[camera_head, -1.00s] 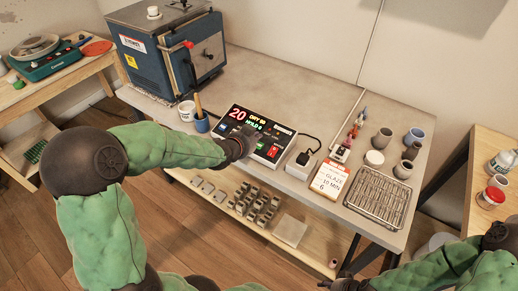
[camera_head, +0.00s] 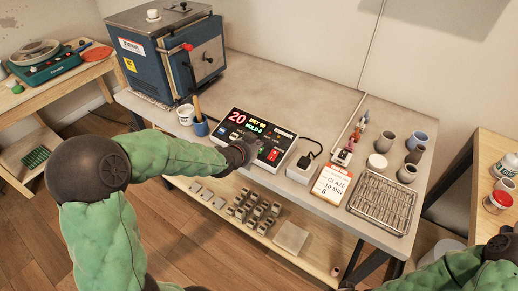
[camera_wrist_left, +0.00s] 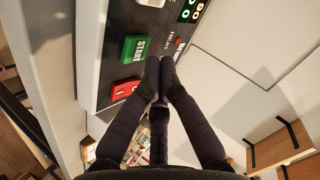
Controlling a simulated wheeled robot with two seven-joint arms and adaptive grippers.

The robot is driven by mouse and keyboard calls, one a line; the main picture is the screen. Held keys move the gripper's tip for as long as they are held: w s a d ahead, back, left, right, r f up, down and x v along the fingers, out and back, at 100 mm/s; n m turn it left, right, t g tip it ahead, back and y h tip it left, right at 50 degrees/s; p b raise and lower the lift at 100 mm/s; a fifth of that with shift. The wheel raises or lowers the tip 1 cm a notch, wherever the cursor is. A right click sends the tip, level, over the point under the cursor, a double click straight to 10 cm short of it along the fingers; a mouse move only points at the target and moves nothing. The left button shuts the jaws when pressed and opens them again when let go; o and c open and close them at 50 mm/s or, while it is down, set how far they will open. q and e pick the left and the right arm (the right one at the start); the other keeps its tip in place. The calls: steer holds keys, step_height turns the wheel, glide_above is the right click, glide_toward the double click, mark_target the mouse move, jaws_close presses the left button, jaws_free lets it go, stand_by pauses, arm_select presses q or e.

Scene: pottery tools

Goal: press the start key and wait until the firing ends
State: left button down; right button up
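The kiln controller (camera_head: 283,134) lies on the workbench, its display lit with a red 20 and coloured text lines. In the left wrist view the green START key (camera_wrist_left: 133,48) sits on its dark panel, beside a red key (camera_wrist_left: 125,88). My left gripper (camera_head: 246,150) is over the front of the controller and hides part of its keys. In the wrist view its fingertips (camera_wrist_left: 160,62) are together and empty, beside the START key; contact cannot be told. The blue kiln (camera_head: 160,58) stands at the back left with its door shut. My right gripper is out of view.
A blue cup with a brush (camera_head: 200,127) and a white cup (camera_head: 186,114) stand left of the controller. A plug box (camera_head: 301,172), a glaze card (camera_head: 331,184), a wire rack (camera_head: 383,202) and several pots are to its right. The bench behind is clear.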

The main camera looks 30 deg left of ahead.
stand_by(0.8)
arm_select(q)
steer(key=shift+w+f+b, duration=0.1)
steer(key=shift+f+b, duration=0.3)
steer(key=shift+b, duration=0.2)
steer(key=shift+f+b, duration=0.35)
steer(key=shift+b, duration=0.1)
stand_by(0.6)
steer(key=shift+r, duration=0.15)
steer(key=shift+r+p, duration=0.4)
steer(key=shift+r, duration=0.2)
steer(key=shift+r, duration=0.1)
steer(key=r+p, duration=0.1)
steer(key=r, duration=0.1)
steer(key=s+r+p, duration=0.1)
steer(key=r+p, duration=0.1)
steer(key=shift+s+r, duration=0.2)
steer(key=shift+r, duration=0.1)
stand_by(0.3)
stand_by(0.4)
